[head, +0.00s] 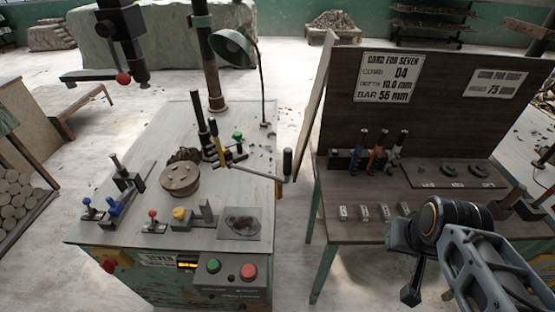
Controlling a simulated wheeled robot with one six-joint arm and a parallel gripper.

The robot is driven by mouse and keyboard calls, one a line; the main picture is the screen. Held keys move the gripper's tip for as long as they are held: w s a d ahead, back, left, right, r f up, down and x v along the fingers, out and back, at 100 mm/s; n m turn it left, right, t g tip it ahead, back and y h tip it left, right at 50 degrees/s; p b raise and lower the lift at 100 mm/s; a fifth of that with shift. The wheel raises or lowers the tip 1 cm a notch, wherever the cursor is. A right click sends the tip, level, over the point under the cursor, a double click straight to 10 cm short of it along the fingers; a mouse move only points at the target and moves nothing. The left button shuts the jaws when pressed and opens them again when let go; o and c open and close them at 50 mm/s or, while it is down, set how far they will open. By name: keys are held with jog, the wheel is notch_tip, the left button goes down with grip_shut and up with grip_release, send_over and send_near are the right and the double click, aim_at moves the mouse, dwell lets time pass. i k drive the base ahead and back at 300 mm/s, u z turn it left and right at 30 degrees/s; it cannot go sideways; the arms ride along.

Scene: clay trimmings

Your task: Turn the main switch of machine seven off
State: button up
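The machine seven (150,215) is a bench with a light top and a green front, left of centre. A plate on its front (160,259) seems to read "SEVEN". Left of the plate is a red knob on a yellow backing (109,265), which looks like the main switch; its setting is too small to read. A grey box (232,271) on the front carries a green button (214,266) and a red button (249,272). My gripper (411,292) is at the lower right, apart from the machine, pointing down; its fingers are not clearly distinguishable.
A dark workbench (340,229) with upright tools and a card board (430,110) stands at the right. A lever (262,174) sticks out from the machine's right side. A lamp (234,48) and a column rise behind. Floor shows between the benches.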

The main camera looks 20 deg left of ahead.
aim_at(109, 265)
jog(key=u, duration=2.7)
jog(key=k, duration=0.5)
jog(key=u, duration=0.6)
jog(key=i, duration=1.4)
jog(key=z, duration=0.6)
